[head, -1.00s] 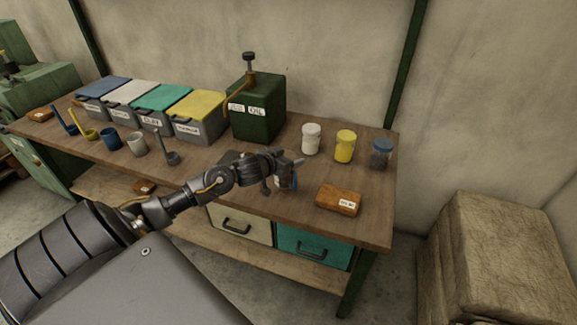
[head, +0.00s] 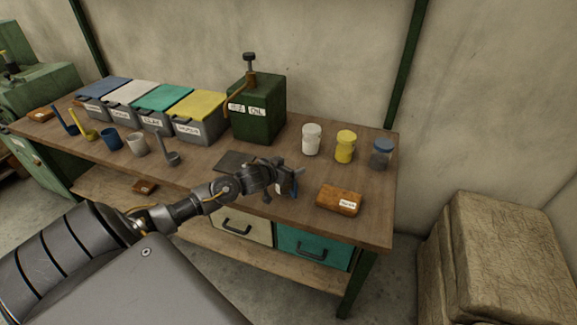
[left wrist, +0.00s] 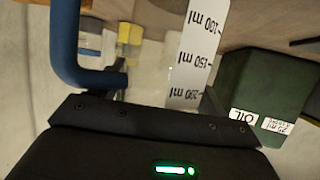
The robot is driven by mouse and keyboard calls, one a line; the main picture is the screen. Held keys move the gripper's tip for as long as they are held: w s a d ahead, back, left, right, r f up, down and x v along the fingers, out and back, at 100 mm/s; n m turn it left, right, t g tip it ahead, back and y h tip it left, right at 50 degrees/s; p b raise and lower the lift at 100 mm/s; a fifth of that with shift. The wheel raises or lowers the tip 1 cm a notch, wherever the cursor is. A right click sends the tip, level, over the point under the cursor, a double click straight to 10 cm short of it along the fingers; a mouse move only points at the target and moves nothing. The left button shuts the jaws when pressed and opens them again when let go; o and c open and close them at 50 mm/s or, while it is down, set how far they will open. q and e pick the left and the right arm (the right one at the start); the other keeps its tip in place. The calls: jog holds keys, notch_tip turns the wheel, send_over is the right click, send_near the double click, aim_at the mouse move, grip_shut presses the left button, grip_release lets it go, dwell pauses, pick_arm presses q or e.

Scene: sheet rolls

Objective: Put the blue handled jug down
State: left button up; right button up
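The blue handled jug is clear, with a white millilitre scale. In the head view its blue handle (head: 295,188) shows at the front of the bench, left of the orange-brown block. My left gripper (head: 288,177) is around the jug and hides most of it. In the left wrist view the blue handle (left wrist: 66,45) is at the left and the scale strip (left wrist: 196,50) is close in front of the palm. The gripper appears shut on the jug. I cannot tell whether the jug's base touches the bench. My right gripper is not in view.
The wooden bench (head: 250,204) carries a dark mat (head: 234,161) just behind my gripper. The orange-brown block (head: 339,200) lies to the right. White (head: 312,139), yellow (head: 345,147) and blue-lidded (head: 381,155) jars stand behind.

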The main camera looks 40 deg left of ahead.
pick_arm(q)
jog(key=shift+o, duration=1.1)
jog(key=shift+r, duration=0.15)
jog(key=shift+s, duration=0.4)
jog(key=v, duration=1.1)
jog(key=shift+r, duration=0.25)
